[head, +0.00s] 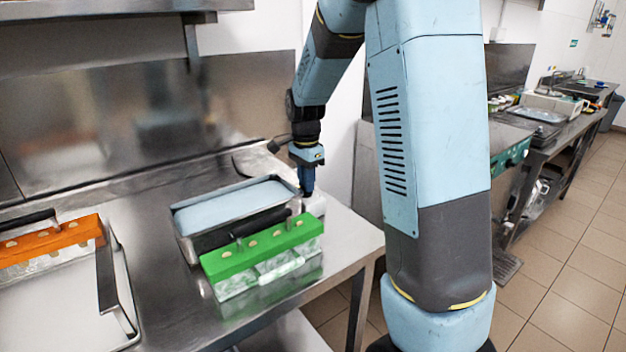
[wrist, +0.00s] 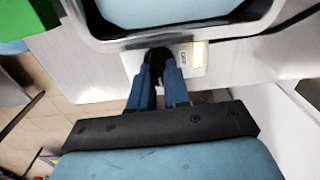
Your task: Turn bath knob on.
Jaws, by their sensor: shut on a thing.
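The bath (head: 184,235) is a rectangular metal tank with pale blue liquid, standing on the steel counter. Its front wall and rim fill the top of the wrist view (wrist: 215,32). A dark knob (wrist: 157,56) sits on the bath's control face, beside a small pale panel with a yellowish label. My gripper (wrist: 158,76) is shut on the knob, with its blue fingers on either side of it. In the head view my gripper (head: 307,188) points down at the bath's right end. The knob cannot be made out there.
A green mould (head: 262,250) stands against the bath's near side. An orange mould (head: 50,242) and a metal tray with a handle (head: 70,315) are at the left. The steel counter (head: 165,300) is bare between them. A wall backs the counter.

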